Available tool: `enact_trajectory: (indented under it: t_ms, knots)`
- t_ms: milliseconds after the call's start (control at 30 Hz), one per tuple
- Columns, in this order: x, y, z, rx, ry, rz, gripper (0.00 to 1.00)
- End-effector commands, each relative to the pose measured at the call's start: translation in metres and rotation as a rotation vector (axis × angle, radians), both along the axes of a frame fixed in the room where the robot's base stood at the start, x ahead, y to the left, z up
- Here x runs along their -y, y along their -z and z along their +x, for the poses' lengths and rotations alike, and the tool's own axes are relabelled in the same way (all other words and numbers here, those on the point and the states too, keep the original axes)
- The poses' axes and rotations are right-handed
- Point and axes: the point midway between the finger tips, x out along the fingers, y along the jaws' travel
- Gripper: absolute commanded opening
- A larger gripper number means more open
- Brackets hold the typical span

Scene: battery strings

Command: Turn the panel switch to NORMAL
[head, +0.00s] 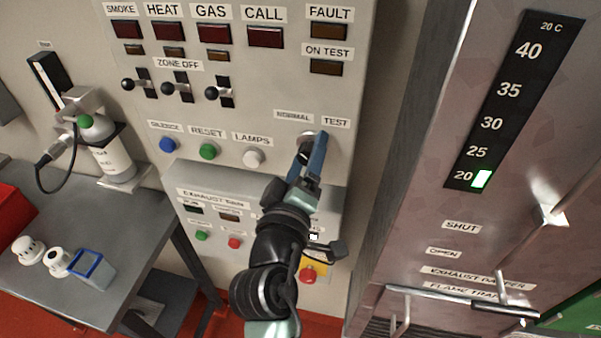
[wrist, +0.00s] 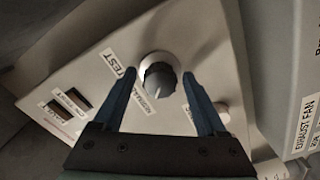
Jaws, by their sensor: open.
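The panel switch is a round dark grey knob on a pale base (wrist: 158,78), clear in the wrist view between my fingertips. The NORMAL label (head: 293,115) is up and left of it on the panel, and the TEST label (head: 335,122) is up and right. My gripper (head: 311,148) is open, with its blue fingers pointing at the panel and largely covering the knob in the head view. In the wrist view my gripper (wrist: 159,76) has one finger on each side of the knob, with gaps showing. I cannot tell for sure which label the knob points at.
The LAMPS button (head: 254,158) is just left of my gripper. Zone levers (head: 181,91) stick out at upper left. A lower exhaust fan panel (head: 215,215) lies beneath. A metal cabinet (head: 440,240) with a handle stands right. A grey bench (head: 135,215) is left.

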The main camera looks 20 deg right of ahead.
Motion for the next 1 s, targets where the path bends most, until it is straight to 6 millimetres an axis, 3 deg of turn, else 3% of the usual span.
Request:
enact_trajectory:
  t_ms: [600,1000]
  knots:
    - [-0.062,0.004,-0.090,-0.002,-0.003,0.000,0.74]
    - [-0.071,0.000,-0.105,-0.002,0.000,0.000,0.74]
